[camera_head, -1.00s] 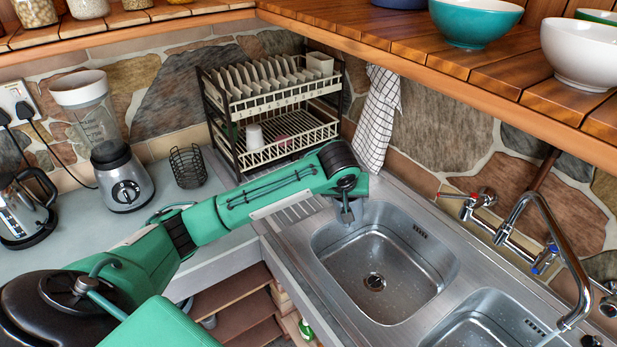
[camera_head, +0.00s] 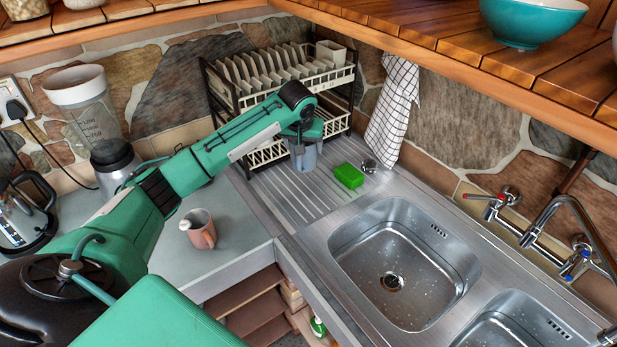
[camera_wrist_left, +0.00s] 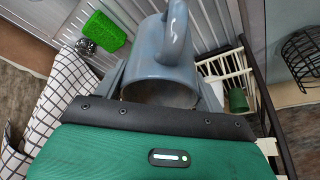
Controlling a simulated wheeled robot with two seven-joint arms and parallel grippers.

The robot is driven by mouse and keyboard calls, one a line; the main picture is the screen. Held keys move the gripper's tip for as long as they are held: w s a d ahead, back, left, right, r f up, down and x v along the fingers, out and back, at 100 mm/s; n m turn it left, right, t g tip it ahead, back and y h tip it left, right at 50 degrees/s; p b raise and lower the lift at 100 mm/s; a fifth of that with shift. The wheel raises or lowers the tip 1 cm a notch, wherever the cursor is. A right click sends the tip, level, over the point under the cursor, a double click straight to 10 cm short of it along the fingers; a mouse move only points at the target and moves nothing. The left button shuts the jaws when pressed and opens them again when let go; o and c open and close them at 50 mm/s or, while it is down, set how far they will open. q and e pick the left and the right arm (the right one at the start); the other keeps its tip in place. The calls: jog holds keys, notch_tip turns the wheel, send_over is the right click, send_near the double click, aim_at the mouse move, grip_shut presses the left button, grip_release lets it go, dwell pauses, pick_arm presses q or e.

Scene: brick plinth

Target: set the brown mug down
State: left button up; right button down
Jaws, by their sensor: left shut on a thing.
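My left gripper (camera_head: 303,135) is over the drainboard end of the sink unit, shut on a blue-grey mug (camera_head: 304,158). In the left wrist view the mug (camera_wrist_left: 165,62) sits between the fingers, its handle facing up in the picture. I cannot tell whether its base touches the drainboard (camera_head: 290,193). A pinkish-brown mug (camera_head: 204,236) stands on the grey counter (camera_head: 225,210), left of the sink unit and apart from the gripper. My right gripper is not in view.
A green sponge (camera_head: 348,176) and a small metal item (camera_head: 369,166) lie right of the held mug. The dish rack (camera_head: 270,85) with plates stands close behind. A checked towel (camera_head: 392,112) hangs on the wall. The sink basin (camera_head: 400,265) is empty.

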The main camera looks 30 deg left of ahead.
aim_at(300, 158)
pick_arm(q)
notch_tip(300, 158, down, 14)
jog(key=p, duration=0.3)
jog(key=shift+r+p, duration=0.25)
jog(key=shift+p, duration=0.05)
jog(key=shift+f, duration=0.3)
jog(key=shift+f, duration=0.1)
jog(key=o, duration=0.9)
jog(key=shift+o, duration=1.3)
jog(key=b+v, duration=0.3)
jog(key=v, duration=0.9)
jog(key=shift+s, duration=0.1)
